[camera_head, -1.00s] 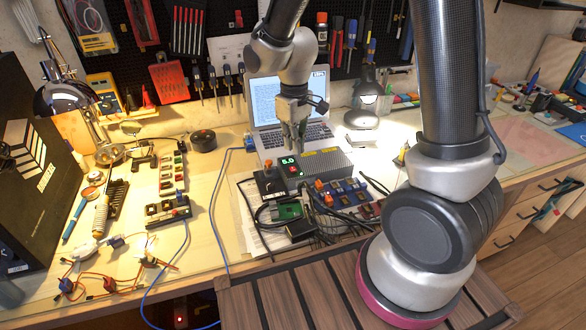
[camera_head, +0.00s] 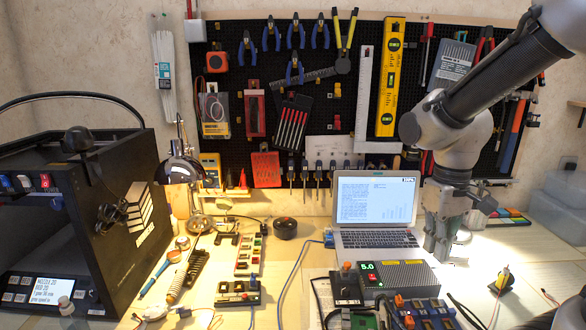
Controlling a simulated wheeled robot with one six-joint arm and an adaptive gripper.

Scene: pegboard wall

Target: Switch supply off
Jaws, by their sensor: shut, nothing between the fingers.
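The grey box-shaped power supply (camera_head: 412,276) stands on the bench in front of the laptop. Its front shows a lit green "5.0" display (camera_head: 367,267) and a small red switch (camera_head: 371,279) below it. The switch is too small to tell its position. My gripper (camera_head: 431,252) points down just above or behind the supply's right part, with its fingers shut and empty. It appears apart from the switch, to its right. I cannot tell whether the fingertips touch the box.
An open laptop (camera_head: 376,208) stands behind the supply. A black unit with an orange knob (camera_head: 346,285) stands left of it, and circuit boards and cables (camera_head: 415,312) lie in front. A black machine (camera_head: 95,215) fills the left side. Tools hang on the pegboard (camera_head: 270,120).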

